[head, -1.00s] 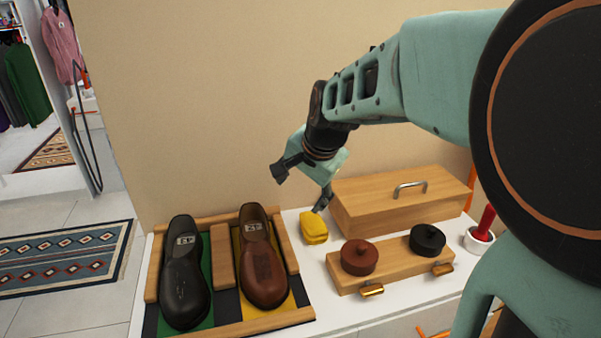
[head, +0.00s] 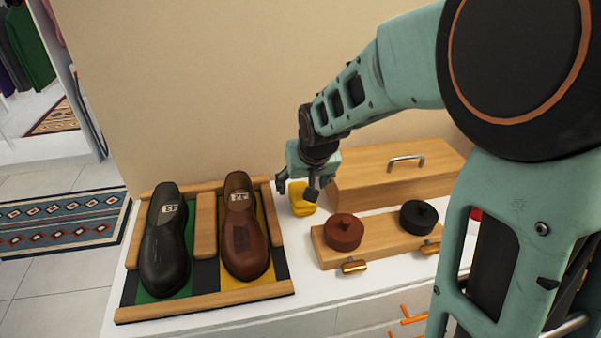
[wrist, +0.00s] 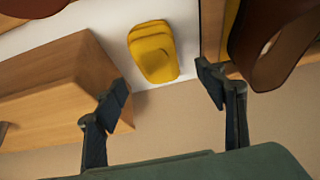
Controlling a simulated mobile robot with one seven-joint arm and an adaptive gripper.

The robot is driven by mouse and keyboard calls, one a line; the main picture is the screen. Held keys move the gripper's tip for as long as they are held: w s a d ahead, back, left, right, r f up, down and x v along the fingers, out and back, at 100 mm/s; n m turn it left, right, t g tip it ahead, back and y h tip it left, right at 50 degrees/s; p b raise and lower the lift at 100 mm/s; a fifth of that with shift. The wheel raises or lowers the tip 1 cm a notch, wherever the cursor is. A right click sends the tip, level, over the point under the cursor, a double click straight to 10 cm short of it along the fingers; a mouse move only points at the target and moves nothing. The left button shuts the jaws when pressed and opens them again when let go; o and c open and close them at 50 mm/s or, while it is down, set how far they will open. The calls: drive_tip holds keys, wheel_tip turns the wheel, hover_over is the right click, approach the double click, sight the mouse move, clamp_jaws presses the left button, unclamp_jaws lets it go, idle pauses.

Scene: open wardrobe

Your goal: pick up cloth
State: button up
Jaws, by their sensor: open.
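The yellow folded cloth (head: 302,198) lies on the white top between the shoe tray and the wooden box. In the wrist view the cloth (wrist: 153,52) lies ahead of and between my two spread fingers. My gripper (head: 299,190) is open and points down above the cloth. In the wrist view my gripper (wrist: 162,90) is empty, and the cloth appears apart from both fingers. In the head view the gripper hides part of the cloth.
A wooden box (head: 395,178) with a metal handle stands right of the cloth. A wooden block (head: 378,243) holds a brown tin (head: 343,232) and a black tin (head: 418,216). Left is a tray (head: 205,302) with a black shoe (head: 165,245) and a brown shoe (head: 243,230). A wall stands behind.

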sight(302, 193)
drive_tip(key=shift+s+b+x, duration=0.1)
drive_tip(key=shift+b+x, duration=0.05)
drive_tip(key=shift+x, duration=1.5)
drive_tip(key=shift+s+b+x, duration=0.15)
drive_tip(key=shift+x, duration=1.5)
drive_tip(key=shift+d+f, duration=0.1)
drive_tip(key=shift+d, duration=0.05)
drive_tip(key=shift+c, duration=0.4)
drive_tip(key=c, duration=1.3)
drive_tip(key=shift+o, duration=0.2)
